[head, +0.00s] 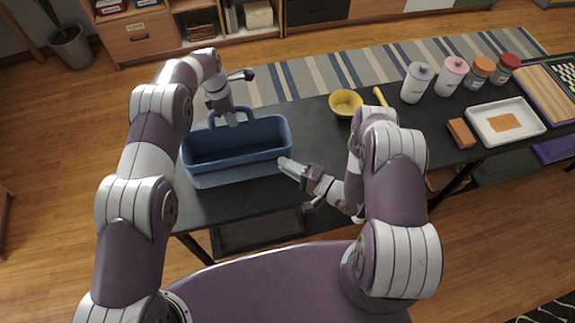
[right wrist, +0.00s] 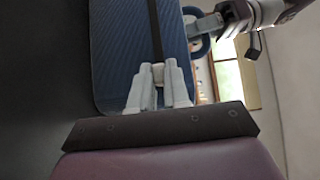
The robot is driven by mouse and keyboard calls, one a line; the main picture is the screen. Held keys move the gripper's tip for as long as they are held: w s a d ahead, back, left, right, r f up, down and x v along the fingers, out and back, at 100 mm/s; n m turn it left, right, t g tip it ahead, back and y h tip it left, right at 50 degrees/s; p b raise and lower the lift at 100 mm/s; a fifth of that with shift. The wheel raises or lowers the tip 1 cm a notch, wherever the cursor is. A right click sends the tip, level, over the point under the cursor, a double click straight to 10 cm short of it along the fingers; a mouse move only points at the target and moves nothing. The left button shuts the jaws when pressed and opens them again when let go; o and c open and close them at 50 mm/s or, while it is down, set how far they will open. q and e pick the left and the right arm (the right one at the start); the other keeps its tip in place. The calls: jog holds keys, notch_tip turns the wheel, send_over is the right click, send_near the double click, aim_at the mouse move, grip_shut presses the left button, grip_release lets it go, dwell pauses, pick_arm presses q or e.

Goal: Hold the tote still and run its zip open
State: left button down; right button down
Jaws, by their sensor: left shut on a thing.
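The blue tote (head: 235,172) stands on the black table, its top open in the head view. My left gripper (head: 232,118) is shut on the tote's handle at the far side; the handle (right wrist: 202,42) and the left gripper (right wrist: 207,24) also show in the right wrist view. My right gripper (head: 284,163) is at the tote's near right corner. In the right wrist view, a dark zip strip (right wrist: 155,30) runs along the blue side. A small pale pull (right wrist: 158,73) sits between the right fingertips (right wrist: 159,78); whether they grip it is unclear.
A yellow bowl (head: 345,103) stands right of the tote, with several lidded jars (head: 451,77) beyond. A brown block (head: 461,133) and a white tray (head: 505,121) lie farther right. The table between tote and block is partly hidden by my right arm.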

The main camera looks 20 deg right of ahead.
jog(key=shift+a, duration=0.1)
jog(key=a, duration=1.9)
jog(key=shift+w+a, duration=0.2)
jog(key=c, duration=1.1)
grip_release()
jog(key=v, duration=1.1)
jog(key=shift+d, duration=0.1)
jog(key=shift+s+d, duration=0.25)
jog(key=shift+s, duration=0.15)
